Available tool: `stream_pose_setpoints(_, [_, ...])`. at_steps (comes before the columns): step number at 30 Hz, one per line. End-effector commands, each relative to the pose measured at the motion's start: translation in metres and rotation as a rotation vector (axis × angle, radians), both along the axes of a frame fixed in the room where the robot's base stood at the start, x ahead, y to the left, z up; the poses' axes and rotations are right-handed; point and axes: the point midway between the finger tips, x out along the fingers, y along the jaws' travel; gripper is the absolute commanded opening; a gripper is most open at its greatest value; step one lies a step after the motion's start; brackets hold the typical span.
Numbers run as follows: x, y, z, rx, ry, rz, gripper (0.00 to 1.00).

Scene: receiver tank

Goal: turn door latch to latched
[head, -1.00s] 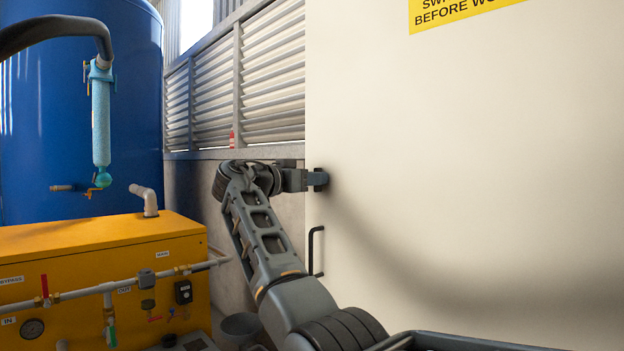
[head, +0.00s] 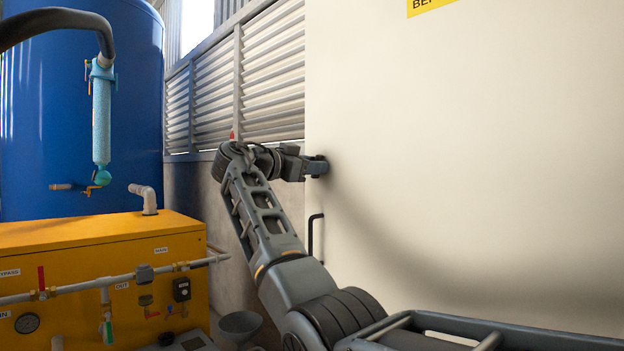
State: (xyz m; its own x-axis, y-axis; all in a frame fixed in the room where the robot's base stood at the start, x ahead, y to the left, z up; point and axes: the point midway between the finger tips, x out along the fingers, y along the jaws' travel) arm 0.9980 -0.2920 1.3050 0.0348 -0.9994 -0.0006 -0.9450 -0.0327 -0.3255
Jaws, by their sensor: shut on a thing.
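A large cream door panel (head: 470,170) fills the right side of the head view. My gripper (head: 318,166) is at the panel's left edge, at the end of my arm reaching up from the lower right. It is shut on the small dark door latch there. The latch is mostly hidden by the gripper, so I cannot tell its exact angle. A black door handle (head: 311,235) stands upright on the panel just below the gripper, apart from it.
A yellow machine (head: 100,250) with pipes, valves and a gauge stands at the lower left. A blue tank (head: 60,120) is behind it. A grey funnel (head: 240,325) is low beside the machine. A louvred wall (head: 270,80) lies behind my arm. A yellow sign (head: 430,5) is on the panel.

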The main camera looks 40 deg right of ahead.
Motion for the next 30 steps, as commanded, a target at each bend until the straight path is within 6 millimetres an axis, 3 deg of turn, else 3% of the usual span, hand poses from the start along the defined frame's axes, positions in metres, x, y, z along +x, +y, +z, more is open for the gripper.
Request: stream_pose_setpoints(30, [-0.0044,-0.0004,-0.0043,0.031,-0.951,-0.001,0.01])
